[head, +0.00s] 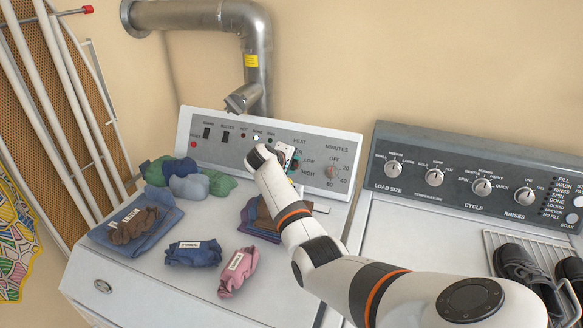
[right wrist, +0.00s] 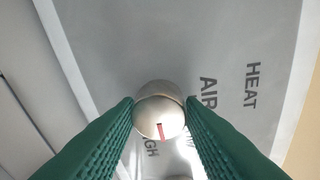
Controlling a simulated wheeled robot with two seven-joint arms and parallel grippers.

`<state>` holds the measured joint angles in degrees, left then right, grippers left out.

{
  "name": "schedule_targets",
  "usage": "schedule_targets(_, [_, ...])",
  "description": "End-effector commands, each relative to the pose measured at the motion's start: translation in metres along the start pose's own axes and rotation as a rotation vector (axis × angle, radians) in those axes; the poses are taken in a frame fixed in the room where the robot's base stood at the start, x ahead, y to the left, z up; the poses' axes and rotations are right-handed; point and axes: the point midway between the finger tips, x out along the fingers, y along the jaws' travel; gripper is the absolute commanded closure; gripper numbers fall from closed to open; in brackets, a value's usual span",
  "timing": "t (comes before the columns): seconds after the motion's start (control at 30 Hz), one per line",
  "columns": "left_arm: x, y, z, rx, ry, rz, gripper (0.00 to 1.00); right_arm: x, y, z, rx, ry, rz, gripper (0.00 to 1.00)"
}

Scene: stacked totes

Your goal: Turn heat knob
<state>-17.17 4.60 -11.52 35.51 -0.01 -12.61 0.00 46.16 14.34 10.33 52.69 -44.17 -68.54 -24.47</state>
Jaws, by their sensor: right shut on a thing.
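The heat knob (right wrist: 158,94) is a round silver knob with a red mark on its lower part, on a grey panel in the right wrist view. The mark points down in that picture, near the partly covered lower labels. My right gripper (right wrist: 160,104) has its green fingers on both sides of the knob and is shut on it. In the head view my right gripper (head: 292,164) is at the dryer's control panel (head: 221,147), by the HEAT, LOW and HIGH labels, and hides the knob. My left gripper is not in view.
The minutes knob (head: 331,171) is just right of my right gripper. Bundled clothes (head: 192,253) lie on the dryer top. A washer panel (head: 460,178) with several knobs stands at right, with dark shoes (head: 525,270) on a rack. A metal duct (head: 255,65) rises behind the dryer.

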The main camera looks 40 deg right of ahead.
Motion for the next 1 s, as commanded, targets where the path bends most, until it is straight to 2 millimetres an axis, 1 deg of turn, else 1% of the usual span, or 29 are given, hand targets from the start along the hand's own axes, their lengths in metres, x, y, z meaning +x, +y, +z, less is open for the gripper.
schedule_targets(0.2, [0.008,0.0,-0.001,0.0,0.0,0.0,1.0,0.001,0.002,-0.001,0.196,-0.011,0.032,0.88])
schedule_targets(0.5, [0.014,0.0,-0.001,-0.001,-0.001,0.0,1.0,0.001,0.002,-0.001,0.407,-0.023,0.063,0.88])
schedule_targets(0.73, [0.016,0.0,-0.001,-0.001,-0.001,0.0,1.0,0.0,0.001,-0.001,0.499,-0.028,0.077,0.88])
schedule_targets(1.0, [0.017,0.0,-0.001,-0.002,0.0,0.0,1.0,0.0,0.001,-0.001,0.536,-0.03,0.082,0.88])
